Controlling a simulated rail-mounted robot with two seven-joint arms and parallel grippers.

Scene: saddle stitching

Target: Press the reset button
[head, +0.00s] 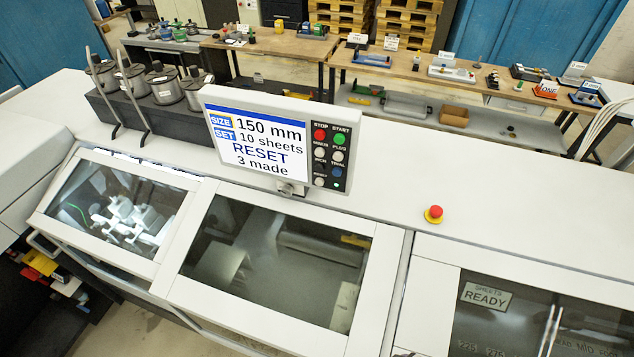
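The control panel (329,157) sits at the right of a tilted display on the machine top. It carries two columns of small round buttons. The red stop button (319,134) and green start button (340,138) are at the top, with pale and dark buttons below. The labels of the lower buttons are too small to read surely, so I cannot tell which is the reset button. The display screen (258,145) reads 150 mm, 10 sheets, RESET, 3 made. Neither of my grippers is in view.
A red emergency knob (434,214) stands on the machine top to the right. Several metal pots (163,82) stand in a dark rack at the left. Glazed covers (278,260) close the machine front. Cluttered workbenches (450,80) stand behind. The space before the panel looks clear.

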